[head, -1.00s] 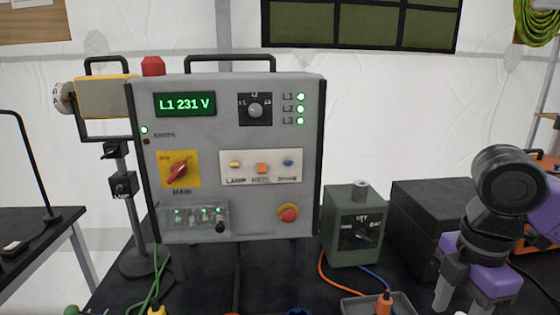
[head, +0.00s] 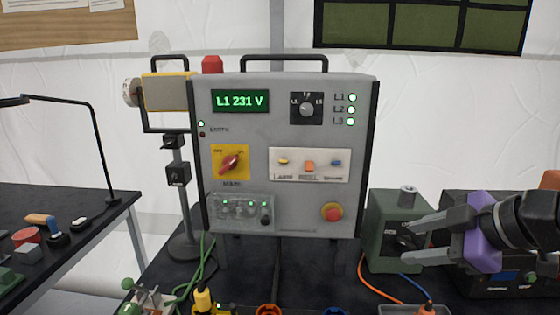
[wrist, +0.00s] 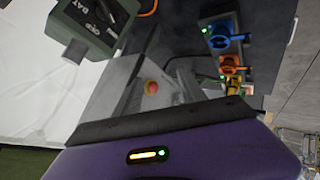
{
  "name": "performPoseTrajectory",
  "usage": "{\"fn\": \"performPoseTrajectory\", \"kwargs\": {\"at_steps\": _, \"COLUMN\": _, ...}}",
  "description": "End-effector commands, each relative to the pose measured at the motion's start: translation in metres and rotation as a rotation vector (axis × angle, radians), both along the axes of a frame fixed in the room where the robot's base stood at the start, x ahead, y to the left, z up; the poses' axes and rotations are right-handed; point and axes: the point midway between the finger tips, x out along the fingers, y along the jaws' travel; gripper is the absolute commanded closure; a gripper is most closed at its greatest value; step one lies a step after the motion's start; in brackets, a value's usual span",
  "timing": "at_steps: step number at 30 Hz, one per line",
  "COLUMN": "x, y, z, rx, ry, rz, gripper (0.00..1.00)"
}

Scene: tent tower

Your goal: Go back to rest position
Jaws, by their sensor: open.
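My gripper (head: 412,240) is at the right in the head view, turned sideways with its two grey fingers pointing left. The fingers are apart with nothing between them. They are in front of the green box (head: 385,207) and hide part of its dial. In the wrist view the purple gripper body (wrist: 190,150) fills the bottom, and the green box (wrist: 88,22) shows at the top left.
The grey panel (head: 285,235) reads L1 231 V and has a red stop button (head: 331,212). A lamp (head: 95,130) stands on the left table. Blue (wrist: 228,40) and orange (wrist: 231,65) connectors show in the wrist view. Cables lie on the dark bench.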

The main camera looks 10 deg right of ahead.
Motion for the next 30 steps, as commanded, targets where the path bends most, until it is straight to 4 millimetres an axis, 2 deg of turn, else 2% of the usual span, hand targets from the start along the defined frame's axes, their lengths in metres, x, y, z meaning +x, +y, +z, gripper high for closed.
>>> {"fn": "performPoseTrajectory", "kwargs": {"at_steps": 3, "x": 0.026, "y": 0.027, "z": 0.036, "rx": 0.167, "ry": -0.2, "rz": -0.019, "gripper": 0.52}}
{"fn": "performPoseTrajectory", "kwargs": {"at_steps": 6, "x": 0.04, "y": 0.043, "z": 0.07, "rx": 0.32, "ry": -0.367, "rz": -0.044, "gripper": 0.52}}
{"fn": "performPoseTrajectory", "kwargs": {"at_steps": 12, "x": 0.045, "y": 0.051, "z": 0.121, "rx": 0.612, "ry": -0.645, "rz": -0.117, "gripper": 0.52}}
{"fn": "performPoseTrajectory", "kwargs": {"at_steps": 15, "x": 0.04, "y": 0.047, "z": 0.132, "rx": 0.738, "ry": -0.752, "rz": -0.169, "gripper": 0.52}}
{"fn": "performPoseTrajectory", "kwargs": {"at_steps": 19, "x": 0.028, "y": 0.039, "z": 0.133, "rx": 0.881, "ry": -0.864, "rz": -0.247, "gripper": 0.52}}
{"fn": "performPoseTrajectory", "kwargs": {"at_steps": 23, "x": 0.012, "y": 0.029, "z": 0.119, "rx": 0.995, "ry": -0.95, "rz": -0.338, "gripper": 0.52}}
{"fn": "performPoseTrajectory", "kwargs": {"at_steps": 30, "x": -0.026, "y": 0.021, "z": 0.067, "rx": 1.113, "ry": -1.038, "rz": -0.519, "gripper": 0.52}}
